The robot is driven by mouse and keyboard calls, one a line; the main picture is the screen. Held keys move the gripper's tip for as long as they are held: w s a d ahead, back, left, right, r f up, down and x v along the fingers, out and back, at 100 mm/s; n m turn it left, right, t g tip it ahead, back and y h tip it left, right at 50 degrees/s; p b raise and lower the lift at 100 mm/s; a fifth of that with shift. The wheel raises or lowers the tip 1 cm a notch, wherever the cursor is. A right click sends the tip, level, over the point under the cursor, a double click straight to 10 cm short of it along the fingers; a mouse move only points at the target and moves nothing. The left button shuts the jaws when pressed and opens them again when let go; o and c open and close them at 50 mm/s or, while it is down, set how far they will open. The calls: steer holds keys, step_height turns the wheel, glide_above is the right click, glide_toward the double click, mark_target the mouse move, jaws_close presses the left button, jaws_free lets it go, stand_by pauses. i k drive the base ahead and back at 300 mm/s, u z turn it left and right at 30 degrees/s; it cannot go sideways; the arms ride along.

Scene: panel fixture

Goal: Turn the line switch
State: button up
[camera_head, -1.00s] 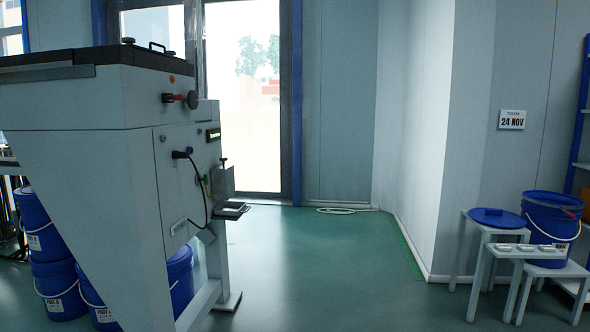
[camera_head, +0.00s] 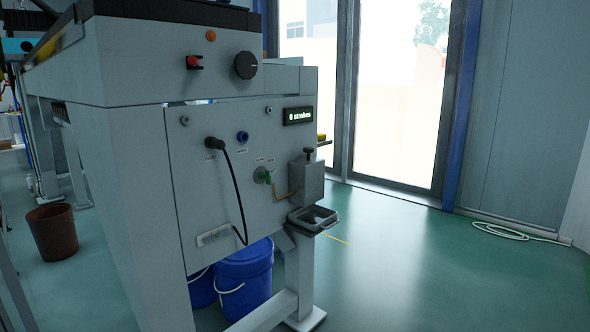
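A grey machine cabinet (camera_head: 130,180) stands at the left with its control panel (camera_head: 240,160) facing me at an angle. On the upper band are a round black knob (camera_head: 246,65), a small red control (camera_head: 194,62) to its left and an orange lamp (camera_head: 211,36) above. I cannot read a label that tells which is the line switch. My gripper is not in view.
A metal box with a black tray (camera_head: 313,218) juts out from the panel's right side. Blue buckets (camera_head: 245,279) stand under the cabinet. A brown bin (camera_head: 54,231) is at the left. Green floor (camera_head: 400,270) is clear at the right, with a coiled white hose (camera_head: 515,231) by the wall.

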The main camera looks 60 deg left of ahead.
mark_target(267, 175)
steer(key=u, duration=0.55)
steer(key=i, duration=1.05)
steer(key=u, duration=1)
